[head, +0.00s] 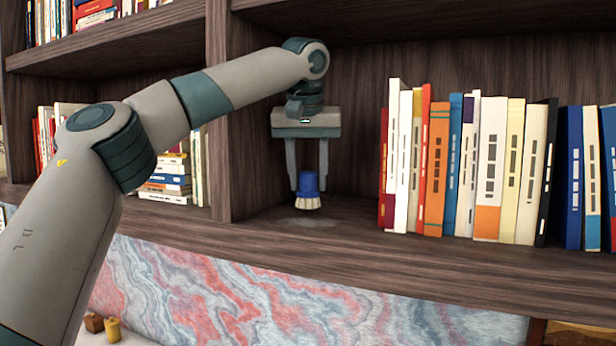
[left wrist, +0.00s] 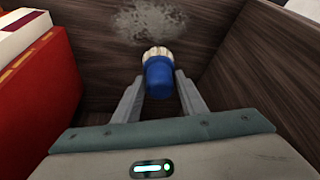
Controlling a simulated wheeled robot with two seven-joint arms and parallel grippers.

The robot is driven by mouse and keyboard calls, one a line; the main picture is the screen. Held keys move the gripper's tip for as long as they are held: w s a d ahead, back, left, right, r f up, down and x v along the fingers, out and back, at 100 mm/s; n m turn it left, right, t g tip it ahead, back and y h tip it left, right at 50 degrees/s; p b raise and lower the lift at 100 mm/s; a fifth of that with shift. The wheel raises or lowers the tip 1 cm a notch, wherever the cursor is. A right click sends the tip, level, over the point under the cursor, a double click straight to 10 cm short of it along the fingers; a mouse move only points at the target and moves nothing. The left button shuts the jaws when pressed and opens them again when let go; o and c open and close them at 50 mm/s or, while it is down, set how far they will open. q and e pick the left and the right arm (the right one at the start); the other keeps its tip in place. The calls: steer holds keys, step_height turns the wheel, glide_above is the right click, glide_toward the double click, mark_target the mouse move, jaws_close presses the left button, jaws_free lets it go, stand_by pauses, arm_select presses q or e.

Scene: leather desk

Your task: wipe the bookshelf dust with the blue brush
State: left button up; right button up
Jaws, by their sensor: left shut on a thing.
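The blue brush (head: 308,190) has a blue handle and pale bristles pointing down. My left gripper (head: 308,182) is shut on its handle and holds it upright inside the middle shelf compartment. In the left wrist view the brush (left wrist: 158,77) sits between the two fingers, bristles away from the gripper. A grey dust patch (head: 300,221) lies on the shelf board, just under the bristles; it also shows in the left wrist view (left wrist: 147,20). I cannot tell whether the bristles touch the board. My right gripper is not in view.
The dark wooden bookshelf (head: 420,262) has an upright divider (head: 222,150) left of the gripper. A row of upright books (head: 460,165) stands to the right, with clear board between. More books (head: 170,180) lie left of the divider. A shelf board hangs above.

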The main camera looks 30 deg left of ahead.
mark_target(302, 198)
arm_select(q)
steer(key=shift+f+b, duration=0.6)
steer(key=shift+f, duration=0.25)
stand_by(0.3)
steer(key=shift+s+f+b, duration=0.1)
steer(key=shift+s+b, duration=0.25)
steer(key=shift+b, duration=0.05)
steer(key=shift+s+b, duration=0.5)
steer(key=shift+s, duration=0.1)
steer(key=shift+s+d+b, duration=0.1)
steer(key=shift+s+b, duration=0.2)
steer(key=shift+s, duration=0.35)
steer(key=shift+s+f+b, duration=0.1)
steer(key=shift+s+b, duration=0.75)
steer(key=shift+s+d+b, duration=0.15)
steer(key=shift+s+b, duration=0.3)
steer(key=shift+s, duration=0.3)
